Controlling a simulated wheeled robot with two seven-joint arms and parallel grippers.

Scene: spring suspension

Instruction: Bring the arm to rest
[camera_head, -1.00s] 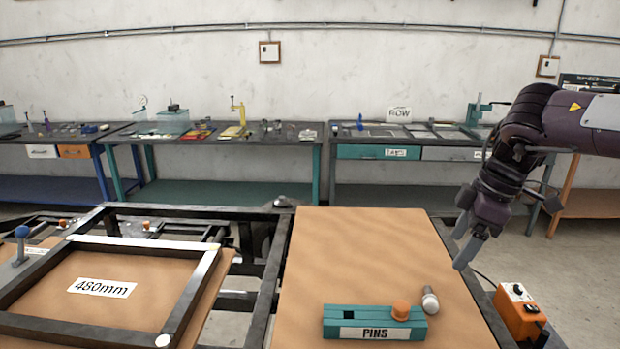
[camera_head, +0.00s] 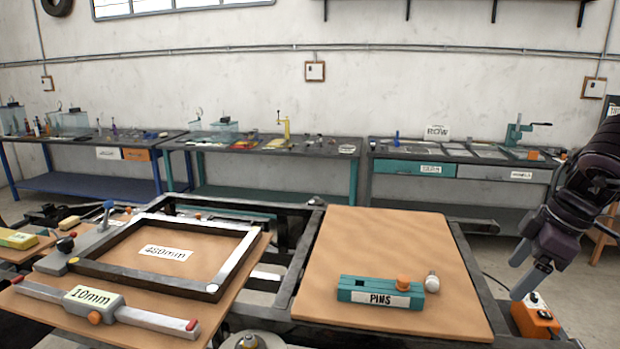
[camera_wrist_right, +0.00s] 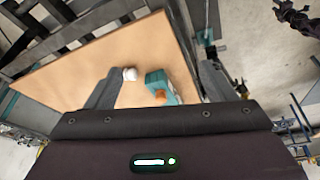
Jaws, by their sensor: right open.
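My right arm comes in from the right edge of the head view. My right gripper (camera_head: 522,281) hangs to the right of the tan board, fingers pointing down, near an orange control box. It is open, with nothing between the fingers. In the right wrist view, the two spread fingers of my right gripper (camera_wrist_right: 160,80) show in front of the board. My left gripper does not show in the head view.
The tan board (camera_head: 385,245) carries a teal PINS block (camera_head: 372,298) and a round-headed pin (camera_head: 432,283). The orange box (camera_head: 536,318) stands beyond its right edge. Left are a dark 480mm frame (camera_head: 115,287) and a 10mm gauge (camera_head: 95,303). Benches line the wall.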

